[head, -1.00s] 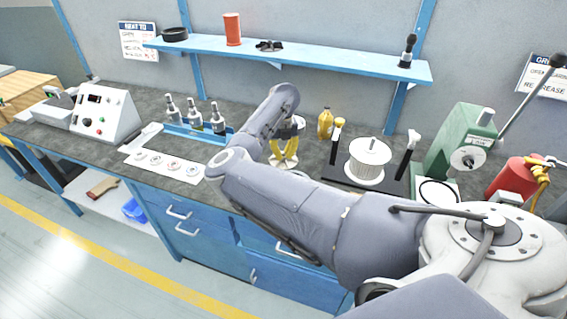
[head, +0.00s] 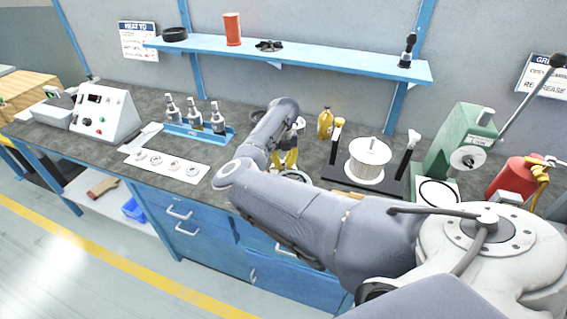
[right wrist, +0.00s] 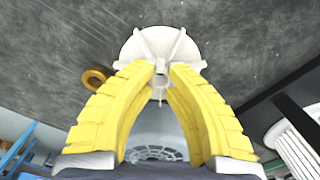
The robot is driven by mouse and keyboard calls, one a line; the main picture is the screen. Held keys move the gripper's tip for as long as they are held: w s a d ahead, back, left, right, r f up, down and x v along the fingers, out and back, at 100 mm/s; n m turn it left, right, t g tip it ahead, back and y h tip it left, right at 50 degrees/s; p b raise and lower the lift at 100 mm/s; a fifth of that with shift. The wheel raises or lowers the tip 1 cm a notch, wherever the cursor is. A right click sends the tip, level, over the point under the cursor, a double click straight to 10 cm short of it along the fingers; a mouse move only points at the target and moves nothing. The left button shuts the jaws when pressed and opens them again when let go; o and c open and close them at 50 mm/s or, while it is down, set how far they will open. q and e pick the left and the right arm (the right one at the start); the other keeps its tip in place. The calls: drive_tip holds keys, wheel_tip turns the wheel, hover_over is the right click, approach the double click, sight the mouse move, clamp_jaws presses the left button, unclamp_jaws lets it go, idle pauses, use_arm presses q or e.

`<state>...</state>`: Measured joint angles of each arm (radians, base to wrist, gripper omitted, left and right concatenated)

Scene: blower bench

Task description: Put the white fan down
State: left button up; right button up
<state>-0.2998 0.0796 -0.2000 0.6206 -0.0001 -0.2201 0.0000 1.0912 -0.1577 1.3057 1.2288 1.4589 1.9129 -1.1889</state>
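The white fan (right wrist: 160,42), a disc with raised ribs around a hub, shows at the fingertips in the right wrist view, close over the grey bench top. My right gripper (right wrist: 163,70) has yellow padded fingers, and their tips are closed on its hub. In the head view the right gripper (head: 286,160) is over the bench behind my own forearm, which hides much of it. The fan cannot be made out clearly there. Whether it touches the bench is unclear. My left gripper is out of view.
A brass ring (right wrist: 97,79) lies left of the fan. A grey slotted round part (right wrist: 155,152) shows between the fingers. A white spool (head: 368,160) on a black base stands to the right, a yellow bottle (head: 325,123) behind, and a blue bottle rack (head: 190,135) to the left.

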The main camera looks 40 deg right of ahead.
drive_tip(key=o, duration=0.4)
wheel_tip(320, 180, up, 13)
drive_tip(key=shift+f, duration=0.2)
idle(0.4)
idle(0.3)
